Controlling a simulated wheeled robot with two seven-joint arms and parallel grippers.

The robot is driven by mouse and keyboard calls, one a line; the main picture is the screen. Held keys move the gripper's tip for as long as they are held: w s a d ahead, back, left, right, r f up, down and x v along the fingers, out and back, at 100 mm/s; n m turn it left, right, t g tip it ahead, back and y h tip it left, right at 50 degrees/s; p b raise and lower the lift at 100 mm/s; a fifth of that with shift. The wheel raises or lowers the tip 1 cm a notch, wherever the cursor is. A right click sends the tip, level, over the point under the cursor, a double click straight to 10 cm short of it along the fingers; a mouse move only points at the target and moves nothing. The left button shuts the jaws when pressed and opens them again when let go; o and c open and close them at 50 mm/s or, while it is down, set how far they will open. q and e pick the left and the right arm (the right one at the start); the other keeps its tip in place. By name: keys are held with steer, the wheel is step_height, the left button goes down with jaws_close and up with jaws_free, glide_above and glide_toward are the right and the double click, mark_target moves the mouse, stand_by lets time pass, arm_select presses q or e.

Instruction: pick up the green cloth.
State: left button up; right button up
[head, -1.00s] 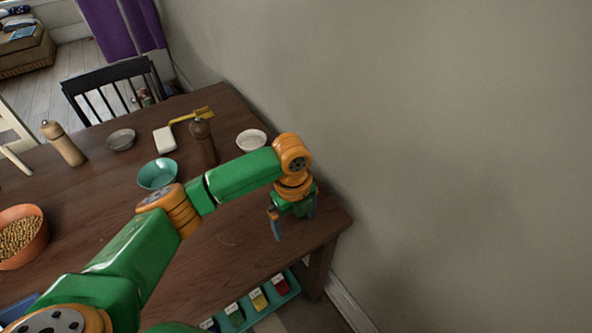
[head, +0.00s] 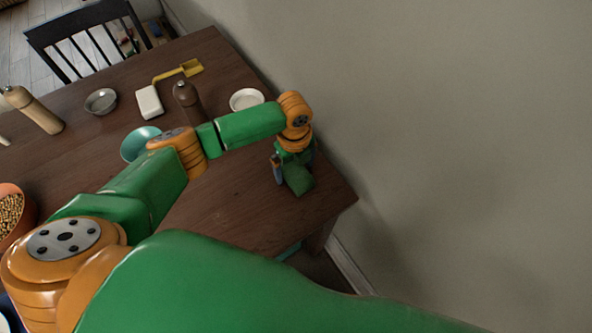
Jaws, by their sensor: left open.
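My left gripper (head: 288,172) is at the right end of the brown table (head: 225,205), near the wall. Its fingers point down at the tabletop and one greyish-blue finger shows clearly at its left. It is open. A small green patch (head: 299,181) shows at the fingers, over the tabletop, and hides most of the other finger. It looks like the green cloth, but its colour matches my arm. I cannot tell whether it touches the fingers or the table. My right gripper is not in view.
A dark mill (head: 187,98), a white dish (head: 246,99), a teal bowl (head: 138,143), a white block (head: 149,102) and a yellow scoop-like tool (head: 180,72) stand behind my arm. The grey wall (head: 450,120) is close on the right. Bare tabletop lies below the gripper.

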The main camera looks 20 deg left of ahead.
mark_target(295, 171)
arm_select(q)
steer(key=shift+s+r, duration=0.15)
steer(key=c, duration=1.4)
steer(key=shift+o, duration=0.2)
steer(key=shift+r, duration=0.4)
steer(key=r, duration=0.3)
steer(key=shift+s+d+r+p, duration=0.15)
steer(key=shift+s+d+p, duration=0.05)
steer(key=shift+p, duration=0.15)
steer(key=s+r, duration=0.1)
steer(key=s+d+r, duration=0.1)
steer(key=r, duration=0.1)
steer(key=s+d+r, duration=0.1)
steer(key=shift+s+r, duration=0.15)
steer(key=shift+r, duration=0.15)
steer(key=s+d+r, duration=0.4)
steer(key=s, duration=0.4)
steer(key=shift+s+d+r+p, duration=0.2)
steer(key=shift+d+p, duration=0.1)
steer(key=shift+p, duration=0.15)
